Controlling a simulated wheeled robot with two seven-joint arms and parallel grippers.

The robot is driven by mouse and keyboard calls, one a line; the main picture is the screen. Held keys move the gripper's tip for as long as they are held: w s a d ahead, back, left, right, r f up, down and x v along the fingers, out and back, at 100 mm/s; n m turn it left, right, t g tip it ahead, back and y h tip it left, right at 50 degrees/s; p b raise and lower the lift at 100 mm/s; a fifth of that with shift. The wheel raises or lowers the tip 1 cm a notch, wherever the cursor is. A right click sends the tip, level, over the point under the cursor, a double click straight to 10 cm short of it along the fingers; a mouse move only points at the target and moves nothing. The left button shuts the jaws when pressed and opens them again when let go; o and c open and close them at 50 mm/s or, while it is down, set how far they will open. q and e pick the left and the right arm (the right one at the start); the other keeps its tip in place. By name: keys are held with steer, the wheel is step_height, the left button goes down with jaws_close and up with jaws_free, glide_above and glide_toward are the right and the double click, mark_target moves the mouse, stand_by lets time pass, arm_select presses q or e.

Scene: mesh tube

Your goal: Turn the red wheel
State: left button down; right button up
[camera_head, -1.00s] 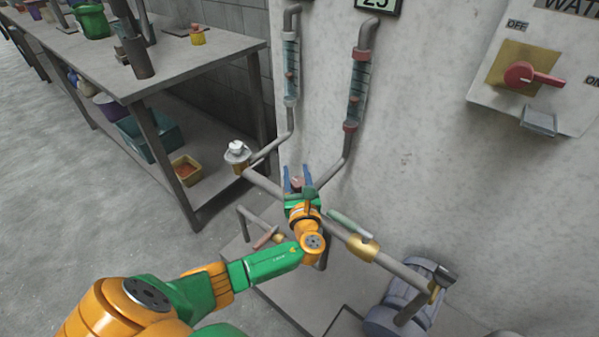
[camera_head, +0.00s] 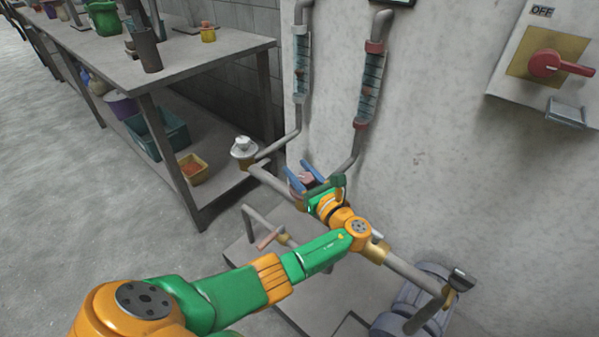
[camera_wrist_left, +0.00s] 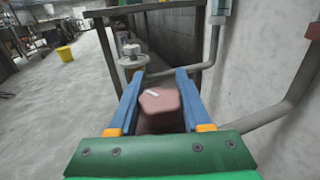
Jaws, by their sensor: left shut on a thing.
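The red wheel is a dull pinkish-red knob (camera_head: 306,178) on the pipework by the wall. In the left wrist view the red wheel (camera_wrist_left: 160,104) sits between my two blue fingers, with a small pale mark on top. My left gripper (camera_head: 299,170) reaches it from the front and is shut on it, with one finger on each side. It also shows in the left wrist view (camera_wrist_left: 160,73). The wheel's lower part and its mount are hidden by the gripper. My right gripper is not in view.
A grey pipe (camera_head: 410,272) runs diagonally under my wrist to a pump (camera_head: 415,305). A white-capped valve (camera_head: 243,148) stands to the left. Two gauge tubes (camera_head: 370,85) rise along the wall. A shelf table (camera_head: 205,60) is at the left, with open floor before it.

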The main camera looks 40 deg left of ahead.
mark_target(310, 184)
arm_select(q)
steer(key=shift+c, duration=1.8)
jaws_free()
steer(key=v, duration=0.7)
steer(key=shift+p, duration=0.35)
